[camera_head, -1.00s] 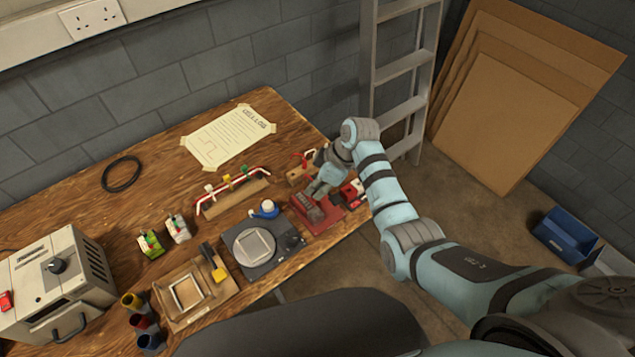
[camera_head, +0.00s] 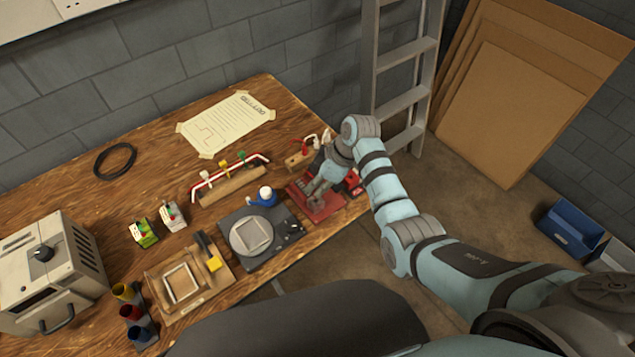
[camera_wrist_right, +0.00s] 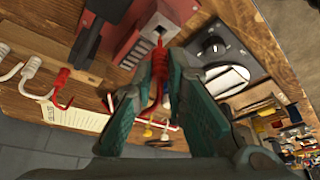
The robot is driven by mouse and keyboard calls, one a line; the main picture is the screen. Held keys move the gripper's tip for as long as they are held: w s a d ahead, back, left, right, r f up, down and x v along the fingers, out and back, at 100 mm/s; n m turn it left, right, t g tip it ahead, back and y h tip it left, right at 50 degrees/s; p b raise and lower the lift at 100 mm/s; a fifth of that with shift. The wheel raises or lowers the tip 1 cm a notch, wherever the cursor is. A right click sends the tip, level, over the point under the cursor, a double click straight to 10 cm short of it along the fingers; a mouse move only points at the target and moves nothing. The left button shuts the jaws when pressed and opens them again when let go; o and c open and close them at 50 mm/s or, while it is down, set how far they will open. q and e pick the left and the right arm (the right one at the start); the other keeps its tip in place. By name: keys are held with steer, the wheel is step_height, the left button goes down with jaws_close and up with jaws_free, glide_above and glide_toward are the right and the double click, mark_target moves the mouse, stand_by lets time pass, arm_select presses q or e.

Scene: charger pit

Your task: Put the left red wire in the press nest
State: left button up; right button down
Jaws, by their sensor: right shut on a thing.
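My right gripper (camera_head: 318,187) is over the red press (camera_head: 322,212) at the right end of the bench. In the right wrist view my right gripper (camera_wrist_right: 160,85) is shut on a red wire (camera_wrist_right: 158,70), which shows between the fingers and curls below them. The wire's upper end is close to the grey front of the press (camera_wrist_right: 140,22), where the nest is. I cannot tell whether it is in the nest. Other hooked wires, one red (camera_wrist_right: 62,88) and others white (camera_wrist_right: 33,78), stand at the left of the wrist view. My left gripper is not in view.
A dark plate with a dial (camera_head: 250,234) and a blue-and-white bottle (camera_head: 264,196) stand left of the press. A wooden wire holder (camera_head: 300,160) is behind it. The bench's front edge is close by. A ladder (camera_head: 402,80) stands beyond the bench's right end.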

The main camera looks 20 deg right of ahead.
steer(key=shift+f+b, duration=0.75)
steer(key=shift+f, duration=0.75)
steer(key=shift+f, duration=0.3)
stand_by(0.4)
steer(key=c, duration=1.5)
jaws_free()
steer(key=shift+c, duration=0.2)
step_height(320, 180, up, 7)
steer(key=p, duration=0.8)
steer(key=shift+r, duration=0.15)
